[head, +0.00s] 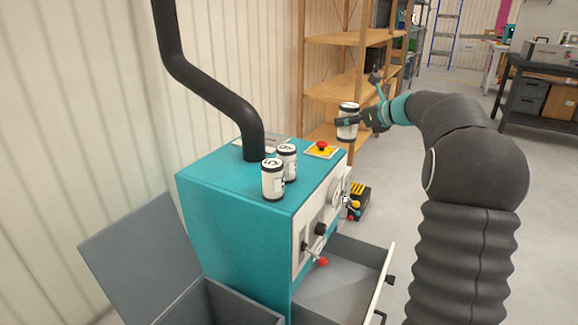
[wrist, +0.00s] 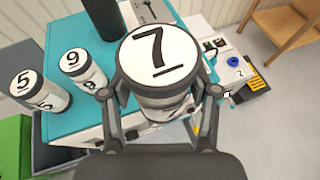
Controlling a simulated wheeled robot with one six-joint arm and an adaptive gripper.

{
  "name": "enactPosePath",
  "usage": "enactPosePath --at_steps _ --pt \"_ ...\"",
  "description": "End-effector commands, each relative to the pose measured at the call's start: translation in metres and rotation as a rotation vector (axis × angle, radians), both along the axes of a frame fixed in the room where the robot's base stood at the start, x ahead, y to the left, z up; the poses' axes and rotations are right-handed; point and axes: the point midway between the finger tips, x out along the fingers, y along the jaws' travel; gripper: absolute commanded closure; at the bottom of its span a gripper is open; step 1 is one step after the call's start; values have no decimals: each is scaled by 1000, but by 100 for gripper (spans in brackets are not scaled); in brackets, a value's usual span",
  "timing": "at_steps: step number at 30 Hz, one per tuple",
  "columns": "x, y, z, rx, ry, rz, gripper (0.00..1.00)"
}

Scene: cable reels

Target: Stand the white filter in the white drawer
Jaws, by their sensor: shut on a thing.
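My gripper (head: 352,121) is shut on a white filter (head: 348,108) with black bands. The filter is upright and held in the air just beyond the cabinet's right back corner. In the wrist view, the filter (wrist: 160,50) shows a 7 on its top, with my gripper's fingers (wrist: 160,98) on either side. The open drawer (head: 340,287), with a white front and grey inside, sticks out low from the cabinet's front, below and nearer than the filter. Its visible floor looks empty; part is hidden by the cabinet.
Two similar filters, marked 5 (head: 272,182) and 9 (head: 288,165), stand on the teal cabinet (head: 230,205). A black pipe (head: 210,85) rises from its top. A red button (head: 322,147) is near the right edge. An open grey bin (head: 225,305) stands at left. Wooden shelves (head: 335,85) stand behind.

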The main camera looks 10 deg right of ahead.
Motion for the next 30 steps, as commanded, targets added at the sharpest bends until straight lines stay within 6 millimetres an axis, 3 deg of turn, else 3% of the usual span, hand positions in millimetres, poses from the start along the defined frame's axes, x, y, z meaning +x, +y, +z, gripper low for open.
enactPosePath --at_steps 1,4,18,26,30 --pt "-2 -12 -1 0 0 -26 79" --pt "2 -15 -7 1 2 -46 79" --pt "50 60 -60 0 2 -44 79" --pt "62 75 -73 -1 1 -45 79" --pt "62 75 -92 0 2 -47 79"
